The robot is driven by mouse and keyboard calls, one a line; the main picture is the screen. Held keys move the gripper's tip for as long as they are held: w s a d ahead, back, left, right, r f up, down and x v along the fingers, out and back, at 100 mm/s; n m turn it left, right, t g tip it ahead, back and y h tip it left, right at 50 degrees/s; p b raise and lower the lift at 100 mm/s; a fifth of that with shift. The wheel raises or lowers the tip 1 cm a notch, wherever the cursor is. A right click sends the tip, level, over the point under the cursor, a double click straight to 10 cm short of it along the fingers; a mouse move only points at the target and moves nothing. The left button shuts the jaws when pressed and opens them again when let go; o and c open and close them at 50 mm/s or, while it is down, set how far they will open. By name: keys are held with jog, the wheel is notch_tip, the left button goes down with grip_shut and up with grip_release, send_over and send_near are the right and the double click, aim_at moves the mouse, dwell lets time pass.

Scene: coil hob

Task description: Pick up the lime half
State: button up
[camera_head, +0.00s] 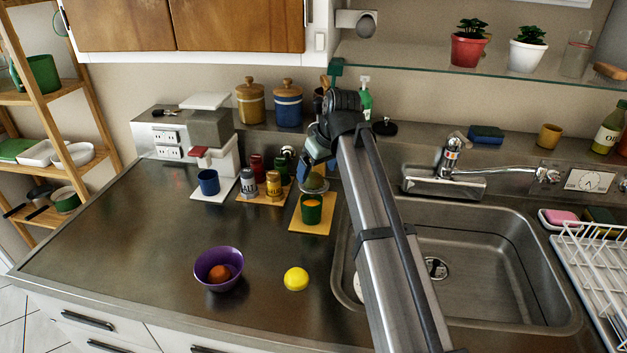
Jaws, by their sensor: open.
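A green cup (312,208) with orange contents stands just in front. Shakers (248,182) and a blue mug (208,182) stand left. A yellow lemon half (296,279) and a purple bowl (218,268) are nearer.

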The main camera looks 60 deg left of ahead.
aim_at(316, 176)
jog(key=x, duration=0.3)
jog(key=shift+f, duration=0.15)
jog(key=shift+c, duration=0.2)
jog(key=c, duration=1.2)
notch_tip(316, 176, up, 10)
jog(key=shift+r, duration=0.1)
